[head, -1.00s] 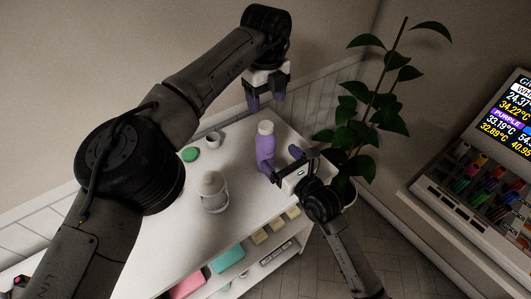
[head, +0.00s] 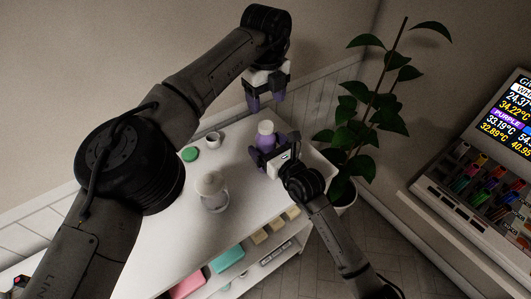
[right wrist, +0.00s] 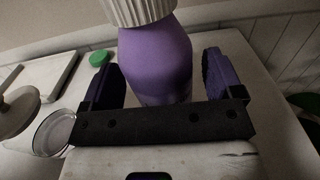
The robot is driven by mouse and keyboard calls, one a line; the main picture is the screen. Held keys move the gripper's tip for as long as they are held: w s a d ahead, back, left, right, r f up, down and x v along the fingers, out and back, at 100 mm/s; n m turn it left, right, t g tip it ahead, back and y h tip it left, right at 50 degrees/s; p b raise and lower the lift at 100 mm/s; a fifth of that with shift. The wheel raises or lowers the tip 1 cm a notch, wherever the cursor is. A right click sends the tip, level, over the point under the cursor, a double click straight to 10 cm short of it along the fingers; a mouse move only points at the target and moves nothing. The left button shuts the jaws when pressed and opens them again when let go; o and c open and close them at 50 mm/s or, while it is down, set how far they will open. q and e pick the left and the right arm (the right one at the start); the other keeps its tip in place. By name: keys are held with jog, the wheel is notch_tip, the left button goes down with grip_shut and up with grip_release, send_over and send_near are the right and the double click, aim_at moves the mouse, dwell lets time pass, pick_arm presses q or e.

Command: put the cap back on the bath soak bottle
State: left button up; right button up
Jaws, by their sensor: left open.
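The bath soak bottle is a purple bottle (head: 265,142) upright near the far right end of the white table, with a white top on it. In the right wrist view the purple body (right wrist: 155,65) stands between my fingers, and the ribbed white cap (right wrist: 138,10) sits on its top, partly cut off by the frame edge. My right gripper (head: 266,158) is open around the bottle, with a finger on each side and narrow gaps visible in the wrist view (right wrist: 160,75). My left gripper (head: 267,102) is open and empty, above and behind the bottle, pointing down.
A green disc (head: 190,154), a small pale cup (head: 213,139) and a clear lidded jar (head: 213,192) stand left of the bottle. A leafy plant (head: 365,115) is close on the right. Shelves with coloured items lie below the tabletop.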

aim_at(266, 125)
grip_shut()
dwell(0.6)
pick_arm(q)
jog(key=shift+f, duration=0.1)
jog(key=shift+f, duration=3.9)
jog(key=shift+c, duration=0.4)
